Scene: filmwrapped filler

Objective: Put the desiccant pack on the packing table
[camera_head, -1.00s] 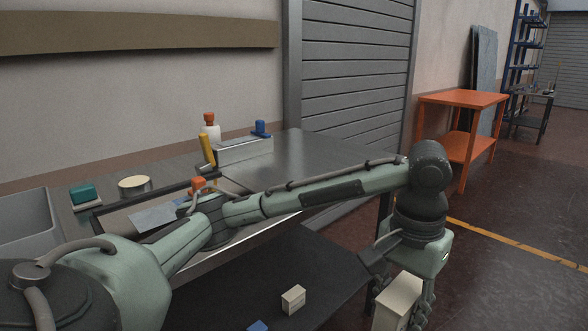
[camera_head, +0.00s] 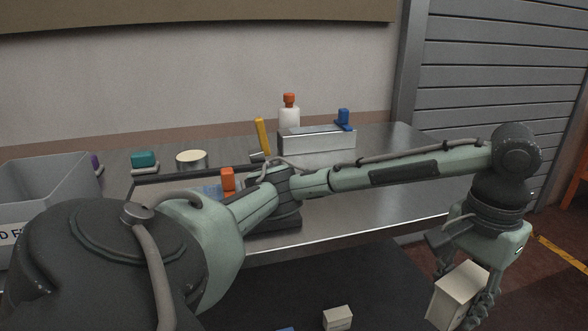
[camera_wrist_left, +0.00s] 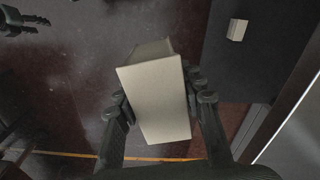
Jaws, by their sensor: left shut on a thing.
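A cream box-shaped pack (camera_head: 459,292), which I take to be the desiccant pack, is in my left gripper (camera_head: 456,302) at the lower right of the head view. The left wrist view shows the pack (camera_wrist_left: 158,100) between the two dark fingers, which are shut on its sides. The pack hangs in the air, tilted, beyond the right side of the dark lower surface. The steel-topped table (camera_head: 390,205), probably the packing table, stands behind my left arm. The arm hides part of its top.
The table holds a grey bin (camera_head: 60,183), a teal-topped item (camera_head: 144,159), a round tin (camera_head: 191,159), a white bottle (camera_head: 289,117) and a metal box (camera_head: 317,141). The table's right part looks clear. A small cream block (camera_head: 338,318) lies on the dark lower surface (camera_head: 395,290).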

